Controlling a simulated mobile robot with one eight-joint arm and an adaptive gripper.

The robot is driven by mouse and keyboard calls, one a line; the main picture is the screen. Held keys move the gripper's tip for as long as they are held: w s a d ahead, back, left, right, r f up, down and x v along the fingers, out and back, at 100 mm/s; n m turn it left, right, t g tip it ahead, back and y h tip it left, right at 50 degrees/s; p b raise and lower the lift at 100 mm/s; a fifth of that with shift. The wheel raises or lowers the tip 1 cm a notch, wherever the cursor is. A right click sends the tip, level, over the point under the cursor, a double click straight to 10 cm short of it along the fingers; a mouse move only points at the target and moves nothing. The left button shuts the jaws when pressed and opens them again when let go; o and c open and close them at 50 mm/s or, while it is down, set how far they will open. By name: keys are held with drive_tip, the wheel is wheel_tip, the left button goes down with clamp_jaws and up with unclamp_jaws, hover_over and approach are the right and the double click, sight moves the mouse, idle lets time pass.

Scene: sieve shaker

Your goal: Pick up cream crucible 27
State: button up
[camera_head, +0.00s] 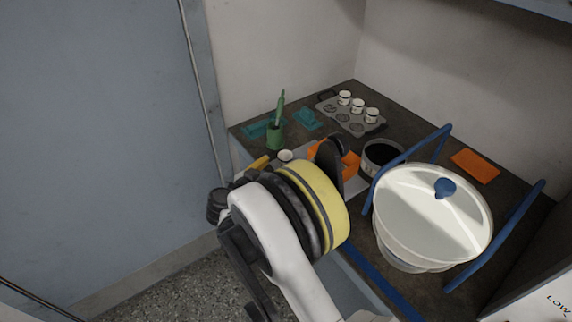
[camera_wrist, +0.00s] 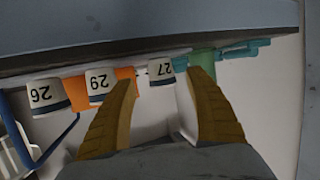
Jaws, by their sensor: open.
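Cream crucible 27 (camera_wrist: 163,71) shows upside down in the wrist view, with a black number and a dark band. It lies ahead of my gripper (camera_wrist: 163,80), between the two tan fingertips in the picture. The fingers are apart and hold nothing. I cannot tell the distance or whether they touch the crucible. In the head view a small cream crucible (camera_head: 285,156) beside the green cup appears to be the same one, but its number is not readable. My arm's wrist hides the area right of it.
Crucibles 29 (camera_wrist: 100,81) and 26 (camera_wrist: 47,96) stand to the left in the wrist view, near an orange object. A green cup (camera_head: 276,139) is close by. A grey tray (camera_head: 345,119) holds several crucibles. A large lidded white vessel (camera_head: 430,215) stands right.

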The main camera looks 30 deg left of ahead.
sight(282, 163)
drive_tip(key=b+x, duration=0.1)
drive_tip(key=x, duration=0.2)
drive_tip(key=b+x, duration=0.1)
drive_tip(key=x, duration=0.1)
drive_tip(key=shift+f+b, duration=0.3)
drive_tip(key=shift+f, duration=0.05)
drive_tip(key=shift+w, duration=0.35)
drive_tip(key=shift+r, duration=0.1)
drive_tip(key=c, duration=1.3)
